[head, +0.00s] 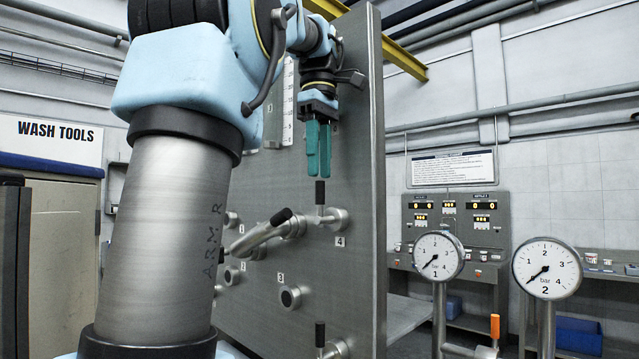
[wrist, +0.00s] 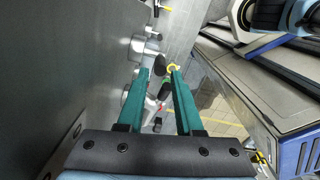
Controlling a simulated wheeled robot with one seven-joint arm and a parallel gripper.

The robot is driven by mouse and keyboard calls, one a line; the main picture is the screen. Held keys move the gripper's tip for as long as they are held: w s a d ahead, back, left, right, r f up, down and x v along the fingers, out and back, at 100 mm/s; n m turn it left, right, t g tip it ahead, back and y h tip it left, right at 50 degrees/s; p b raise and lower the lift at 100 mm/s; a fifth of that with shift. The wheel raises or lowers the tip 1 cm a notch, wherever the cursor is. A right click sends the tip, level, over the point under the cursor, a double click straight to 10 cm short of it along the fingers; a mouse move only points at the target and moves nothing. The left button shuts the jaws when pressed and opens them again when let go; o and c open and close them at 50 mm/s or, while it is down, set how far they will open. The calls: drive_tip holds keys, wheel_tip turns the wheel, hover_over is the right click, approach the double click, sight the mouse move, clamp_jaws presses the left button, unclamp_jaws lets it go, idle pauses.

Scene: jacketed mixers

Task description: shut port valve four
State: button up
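Port valve four (head: 328,217) is a metal fitting on the steel panel, with a plate marked 4 just below it. Its black-gripped handle (head: 320,192) stands upright. My gripper (head: 319,174) points down with its teal fingers just above the handle's top, not visibly touching it. In the wrist view the fingers (wrist: 160,70) are apart, with nothing clearly held. Dark grips and metal fittings show between and beyond the fingers there; I cannot tell which grip is valve four's.
A thick angled pipe (head: 262,233) with a black end juts out left of valve four. Another black-handled valve (head: 320,336) is below. Port three (head: 290,297) is lower left. Two gauges (head: 439,255) (head: 547,268) and an orange-handled valve (head: 495,327) stand at right.

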wheel_tip(320, 180, up, 6)
drive_tip(key=p, duration=0.3)
drive_tip(key=shift+f, duration=0.25)
